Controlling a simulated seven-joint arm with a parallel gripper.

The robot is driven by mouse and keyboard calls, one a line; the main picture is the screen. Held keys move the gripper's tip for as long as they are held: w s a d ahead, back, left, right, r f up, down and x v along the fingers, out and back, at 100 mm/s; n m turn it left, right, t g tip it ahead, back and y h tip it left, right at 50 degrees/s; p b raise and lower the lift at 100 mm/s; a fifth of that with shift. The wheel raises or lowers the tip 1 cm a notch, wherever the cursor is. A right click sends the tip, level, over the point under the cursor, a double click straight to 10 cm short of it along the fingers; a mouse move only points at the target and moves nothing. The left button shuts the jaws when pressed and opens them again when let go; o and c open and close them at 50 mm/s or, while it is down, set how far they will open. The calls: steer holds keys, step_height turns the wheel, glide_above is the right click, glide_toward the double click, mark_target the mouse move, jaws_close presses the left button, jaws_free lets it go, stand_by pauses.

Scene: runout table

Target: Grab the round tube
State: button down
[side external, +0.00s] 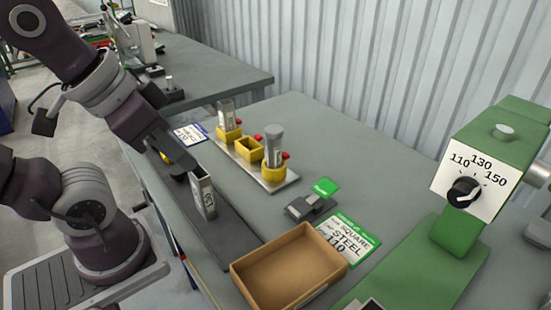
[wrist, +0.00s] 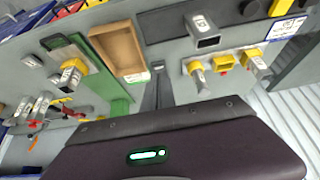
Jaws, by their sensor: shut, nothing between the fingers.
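The round tube (side external: 273,140) is a grey cylinder standing upright in a yellow holder at the right end of a metal rail. In the wrist view it appears as the left tube (wrist: 200,80) on the rail. My gripper (side external: 184,172) is shut and empty, left of the rail and apart from the round tube. In the side view it is close to the top of a square tube (side external: 203,195) standing on a dark strip; whether they touch is unclear.
Another square tube (side external: 226,115) stands at the rail's left end, with an empty yellow holder (side external: 248,153) in the middle. An open cardboard box (side external: 288,268) lies in front. A green machine with a dial (side external: 492,165) stands at right. Signs lie on the table.

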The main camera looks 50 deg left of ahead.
stand_by(0.3)
steer(key=c, duration=0.8)
jaws_free()
steer(key=shift+c, duration=0.2)
steer(key=shift+r, duration=0.15)
